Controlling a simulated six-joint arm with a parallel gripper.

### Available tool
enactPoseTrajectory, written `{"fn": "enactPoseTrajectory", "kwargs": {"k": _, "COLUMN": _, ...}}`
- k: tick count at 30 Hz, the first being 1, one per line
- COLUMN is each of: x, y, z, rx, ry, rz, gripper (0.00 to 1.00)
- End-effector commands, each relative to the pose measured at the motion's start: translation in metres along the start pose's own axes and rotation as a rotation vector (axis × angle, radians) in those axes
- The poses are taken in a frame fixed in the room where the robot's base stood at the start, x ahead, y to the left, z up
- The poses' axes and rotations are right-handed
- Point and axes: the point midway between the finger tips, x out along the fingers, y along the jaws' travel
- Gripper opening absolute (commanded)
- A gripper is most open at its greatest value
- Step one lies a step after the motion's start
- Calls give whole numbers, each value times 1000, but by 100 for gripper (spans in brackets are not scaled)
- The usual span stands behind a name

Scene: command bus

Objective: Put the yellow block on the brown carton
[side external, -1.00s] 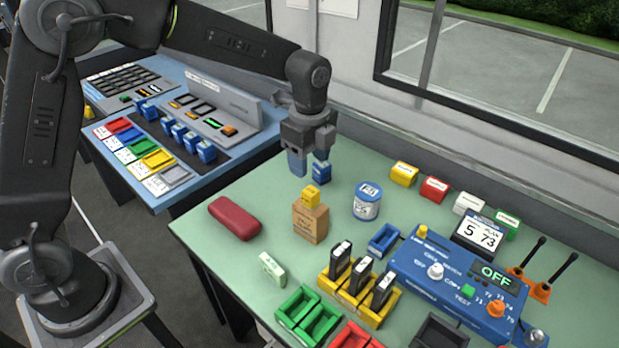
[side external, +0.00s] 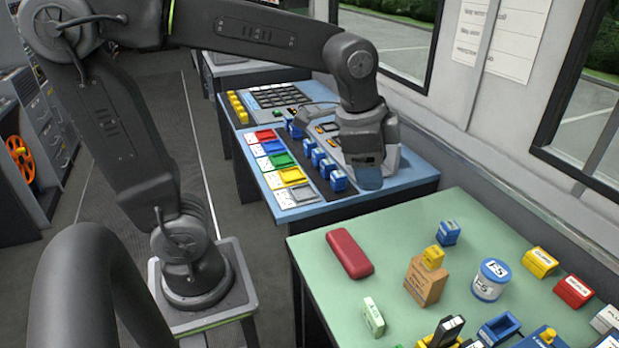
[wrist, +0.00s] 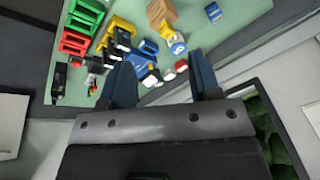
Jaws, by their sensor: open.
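The yellow block (side external: 433,257) sits on top of the upright brown carton (side external: 425,282) on the green table. In the wrist view the carton (wrist: 160,12) and the yellow block (wrist: 167,29) show at the top, with the block at the carton's end. My gripper (side external: 368,182) is over the right end of the blue console, to the left of the carton and apart from it. In the wrist view its two dark fingers (wrist: 163,80) are spread apart with nothing held between them.
A blue block (side external: 447,232) stands behind the carton and a white-and-blue can (side external: 490,279) to its right. A red case (side external: 349,253) lies to the left, and a pale green block (side external: 373,317) stands in front. The blue console (side external: 395,195) holds several coloured blocks.

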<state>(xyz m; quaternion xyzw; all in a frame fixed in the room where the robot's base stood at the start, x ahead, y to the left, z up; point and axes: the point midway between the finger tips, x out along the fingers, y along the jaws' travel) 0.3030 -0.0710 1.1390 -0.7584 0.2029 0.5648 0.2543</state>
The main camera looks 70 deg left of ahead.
Motion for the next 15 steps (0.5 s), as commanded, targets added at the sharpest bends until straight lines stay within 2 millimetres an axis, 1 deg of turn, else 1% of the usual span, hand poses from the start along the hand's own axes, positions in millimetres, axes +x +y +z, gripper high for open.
{"fn": "enactPoseTrajectory", "kwargs": {"k": 1, "x": -8, "y": 7, "z": 17, "rx": -99, "ry": 32, "rz": -24, "gripper": 57}}
{"fn": "enactPoseTrajectory", "kwargs": {"k": 3, "x": -14, "y": 16, "z": 38, "rx": -243, "ry": 71, "rz": -48, "gripper": 57}}
{"fn": "enactPoseTrajectory", "kwargs": {"k": 6, "x": -16, "y": 28, "z": 62, "rx": -418, "ry": 122, "rz": -71, "gripper": 57}}
{"fn": "enactPoseTrajectory", "kwargs": {"k": 10, "x": -15, "y": 39, "z": 83, "rx": -575, "ry": 170, "rz": -85, "gripper": 57}}
{"fn": "enactPoseTrajectory", "kwargs": {"k": 15, "x": -12, "y": 44, "z": 93, "rx": -657, "ry": 194, "rz": -89, "gripper": 57}}
